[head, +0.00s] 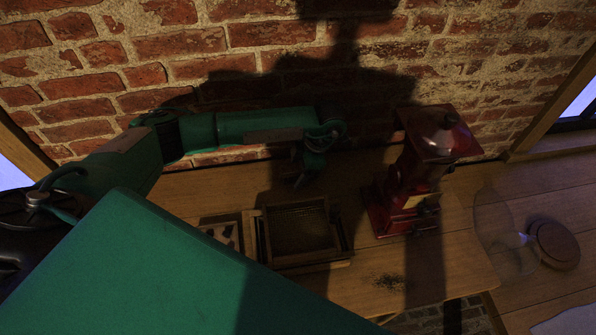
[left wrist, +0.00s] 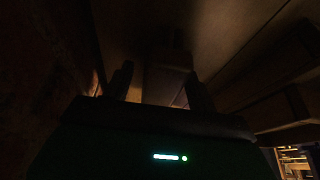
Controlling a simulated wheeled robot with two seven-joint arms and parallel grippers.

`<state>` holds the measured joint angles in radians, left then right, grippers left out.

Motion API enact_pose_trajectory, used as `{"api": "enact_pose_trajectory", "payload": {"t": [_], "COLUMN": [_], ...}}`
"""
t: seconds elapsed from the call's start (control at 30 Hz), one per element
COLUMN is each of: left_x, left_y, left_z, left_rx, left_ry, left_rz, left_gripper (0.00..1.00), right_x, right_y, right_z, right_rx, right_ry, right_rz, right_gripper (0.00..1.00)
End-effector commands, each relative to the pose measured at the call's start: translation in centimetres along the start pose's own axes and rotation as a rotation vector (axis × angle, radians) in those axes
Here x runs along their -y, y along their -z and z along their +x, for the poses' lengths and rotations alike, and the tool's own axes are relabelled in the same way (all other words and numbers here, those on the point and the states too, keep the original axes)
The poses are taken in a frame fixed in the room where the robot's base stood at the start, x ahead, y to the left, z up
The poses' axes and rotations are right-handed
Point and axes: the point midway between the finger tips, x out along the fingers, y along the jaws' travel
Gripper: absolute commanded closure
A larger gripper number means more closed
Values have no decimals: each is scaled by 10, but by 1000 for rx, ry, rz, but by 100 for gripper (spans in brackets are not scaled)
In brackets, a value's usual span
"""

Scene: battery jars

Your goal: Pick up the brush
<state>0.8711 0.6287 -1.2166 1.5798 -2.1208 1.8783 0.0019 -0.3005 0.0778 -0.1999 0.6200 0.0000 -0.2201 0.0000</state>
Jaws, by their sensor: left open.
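My left gripper (head: 303,178) hangs above the back of the wooden table, behind the tray and left of the red grinder. In the left wrist view my left gripper (left wrist: 159,84) has its two dark fingers apart, so it is open. A dark blocky shape shows ahead of and between the fingers; it may be the brush, but the view is too dark to tell. I cannot make out a brush for certain in the head view. My right gripper is not in view.
A dark square box (head: 301,262) sits on the wooden table (head: 440,265), with a small tray (head: 221,233) beside it. A red grinder (head: 412,180) stands to the right. A clear glass jar (head: 497,240) and dark grounds (head: 388,282) lie farther right and in front. A brick wall (head: 230,60) closes the back.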

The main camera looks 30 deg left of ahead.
Motion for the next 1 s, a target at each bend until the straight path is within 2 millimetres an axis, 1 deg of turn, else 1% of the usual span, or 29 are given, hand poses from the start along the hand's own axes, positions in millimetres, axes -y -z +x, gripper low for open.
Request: {"api": "enact_pose_trajectory", "payload": {"t": [0.07,0.1,0.17,0.3,0.63,0.83,0.87,0.93,1.0], "left_x": [0,0,0,0,0,0,-1,-2,-1], "left_y": [0,0,0,0,0,3,3,8,14], "left_z": [0,0,0,0,-2,-8,-10,-22,-37], "left_rx": [0,0,0,0,0,1,4,5,6], "left_ry": [0,0,0,0,0,-1,-3,-4,-5], "left_rz": [0,0,0,0,0,0,0,-1,1], "left_gripper": [44,52,63,91,91,91,91,91,91], "right_x": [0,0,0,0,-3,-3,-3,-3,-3], "right_y": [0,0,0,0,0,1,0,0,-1], "right_z": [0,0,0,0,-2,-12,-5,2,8], "right_rx": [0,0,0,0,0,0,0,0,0], "right_ry": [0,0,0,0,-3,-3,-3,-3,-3], "right_rz": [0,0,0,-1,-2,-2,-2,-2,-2], "right_gripper": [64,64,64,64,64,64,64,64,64]}}
